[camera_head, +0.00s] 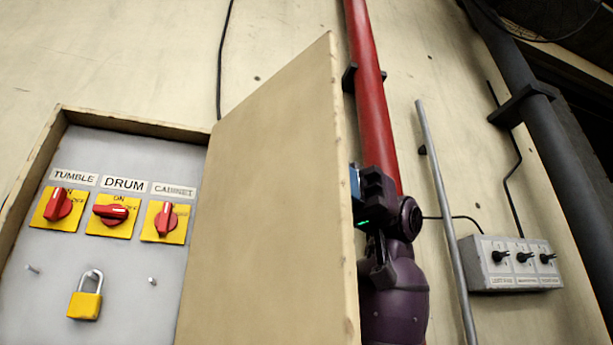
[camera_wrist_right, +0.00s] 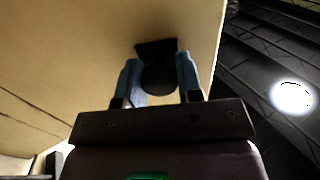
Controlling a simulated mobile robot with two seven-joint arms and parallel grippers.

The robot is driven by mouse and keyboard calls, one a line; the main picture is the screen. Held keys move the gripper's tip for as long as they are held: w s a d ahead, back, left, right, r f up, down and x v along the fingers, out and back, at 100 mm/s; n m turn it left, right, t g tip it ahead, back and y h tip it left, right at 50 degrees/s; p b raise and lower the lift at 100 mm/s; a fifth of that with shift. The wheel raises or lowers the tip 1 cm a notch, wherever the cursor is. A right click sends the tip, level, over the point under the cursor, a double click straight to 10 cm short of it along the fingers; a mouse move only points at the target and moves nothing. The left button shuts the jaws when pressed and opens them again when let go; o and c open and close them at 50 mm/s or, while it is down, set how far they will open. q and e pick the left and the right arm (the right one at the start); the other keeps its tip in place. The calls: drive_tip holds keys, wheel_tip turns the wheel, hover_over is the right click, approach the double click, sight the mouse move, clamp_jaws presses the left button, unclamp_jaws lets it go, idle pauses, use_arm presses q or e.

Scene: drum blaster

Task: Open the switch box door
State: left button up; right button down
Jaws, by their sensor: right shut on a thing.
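The switch box door (camera_head: 265,200) is a beige panel standing open, swung out on its hinge at the box's right side. The switch box (camera_head: 140,225) shows a grey interior with three red rotary switches on yellow plates. My right gripper (camera_head: 358,186) is at the door's outer face near its free edge, partly hidden behind the door. In the right wrist view, its blue fingers (camera_wrist_right: 160,82) are shut on a round black door knob (camera_wrist_right: 158,76). My left gripper is not in view.
A yellow padlock (camera_head: 85,298) hangs inside the box. A red pipe (camera_head: 370,90) runs behind my right arm. A thin grey pipe (camera_head: 445,220) and a grey control box with black knobs (camera_head: 511,264) are to the right.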

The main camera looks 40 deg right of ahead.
drive_tip(key=shift+d, duration=0.25)
drive_tip(key=c, duration=0.8)
unclamp_jaws()
drive_tip(key=shift+d, duration=0.1)
drive_tip(key=d+b, duration=0.1)
drive_tip(key=d, duration=0.9)
drive_tip(key=shift+w+d, duration=0.15)
drive_tip(key=shift+d, duration=0.1)
